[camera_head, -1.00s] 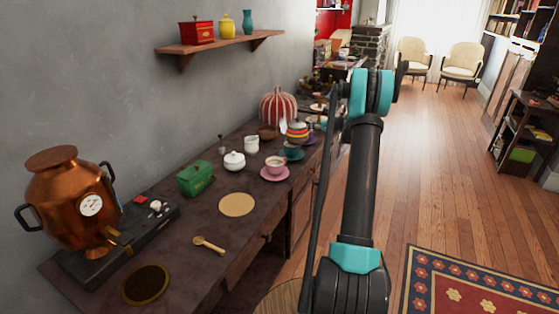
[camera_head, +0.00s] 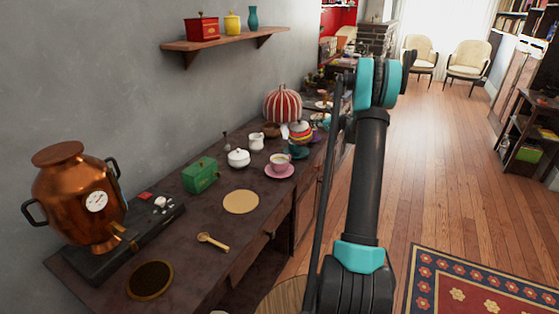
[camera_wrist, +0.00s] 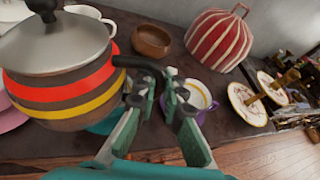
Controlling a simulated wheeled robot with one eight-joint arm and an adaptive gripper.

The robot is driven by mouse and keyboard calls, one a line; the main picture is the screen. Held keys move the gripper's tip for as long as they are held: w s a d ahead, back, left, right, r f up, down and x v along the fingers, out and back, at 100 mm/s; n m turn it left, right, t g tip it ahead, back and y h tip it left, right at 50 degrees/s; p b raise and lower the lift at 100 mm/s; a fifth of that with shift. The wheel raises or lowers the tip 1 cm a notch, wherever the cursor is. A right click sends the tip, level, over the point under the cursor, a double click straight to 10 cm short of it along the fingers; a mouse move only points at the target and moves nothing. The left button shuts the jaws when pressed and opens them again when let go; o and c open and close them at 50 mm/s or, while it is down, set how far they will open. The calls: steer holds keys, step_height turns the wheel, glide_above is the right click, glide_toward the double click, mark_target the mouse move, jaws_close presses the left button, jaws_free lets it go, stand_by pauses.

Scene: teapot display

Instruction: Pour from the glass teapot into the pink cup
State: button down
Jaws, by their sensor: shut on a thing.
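The teapot (camera_wrist: 65,85) has a dark, shiny body with red and yellow bands and a grey lid with a black knob. It fills the left of the wrist view. In the head view the teapot (camera_head: 300,132) shows small, left of my arm. My gripper (camera_wrist: 158,90) is shut on its dark curved handle at the teapot's right side; the fingers partly hide the grip. The pink cup (camera_head: 280,161) stands upright on a pink saucer (camera_head: 279,174), left of and nearer than the teapot in the head view. My arm hides the gripper there.
A teal cup and saucer (camera_head: 298,152) sit beneath the teapot in view. A striped cosy (camera_wrist: 218,40), brown bowl (camera_wrist: 151,41) and white sugar bowl (camera_head: 238,158) stand nearby. The front counter has clear patches.

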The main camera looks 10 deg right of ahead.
mark_target(309, 121)
steer(key=shift+s+a+r+n, duration=0.3)
steer(key=shift+a+r, duration=0.1)
steer(key=shift+r, duration=0.05)
steer(key=shift+s+a+r+n+t, duration=0.25)
steer(key=shift+n+t, duration=0.05)
stand_by(0.3)
steer(key=shift+s+a+r+n+h+p, duration=0.45)
steer(key=shift+a+p, duration=0.25)
steer(key=shift+p, duration=0.3)
stand_by(4.5)
steer(key=shift+d, duration=0.1)
steer(key=w+d+f+m, duration=0.1)
steer(key=w+d+f+m+y, duration=0.1)
steer(key=shift+w+d+f+m, duration=0.15)
steer(key=shift+d+f+m, duration=0.1)
steer(key=shift+d, duration=0.15)
steer(key=shift+w+d+f+g+b, duration=0.2)
steer(key=shift+d+g+b, duration=0.1)
steer(key=shift+g, duration=0.1)
